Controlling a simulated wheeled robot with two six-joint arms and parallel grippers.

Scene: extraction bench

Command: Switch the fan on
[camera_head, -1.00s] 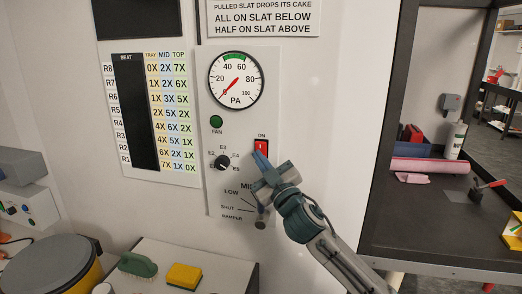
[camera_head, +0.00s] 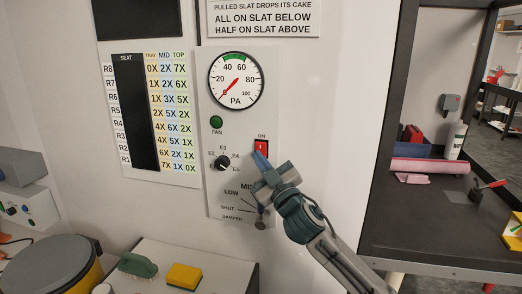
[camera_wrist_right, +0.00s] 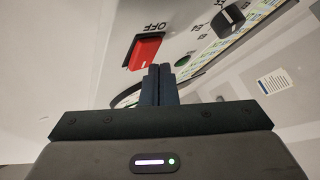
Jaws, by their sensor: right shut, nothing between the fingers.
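The fan switch (camera_head: 261,147) is a red rocker on the white wall panel, with ON printed above it. In the right wrist view the red rocker (camera_wrist_right: 147,50) shows large, with OFF printed at its other end. My right gripper (camera_head: 258,158) is shut and empty, its fingertips at the lower edge of the switch in the head view. In the wrist view the shut fingertips (camera_wrist_right: 160,72) are close beside the rocker; I cannot tell whether they touch it. The green FAN lamp (camera_head: 216,122) looks dark. My left gripper is not in view.
The pressure gauge (camera_head: 236,80) has its needle near zero. A black selector knob (camera_head: 222,162) sits left of the switch, and the damper lever (camera_head: 261,222) is below my gripper. A yellow sponge (camera_head: 184,276) and green brush (camera_head: 138,265) lie on the bench below.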

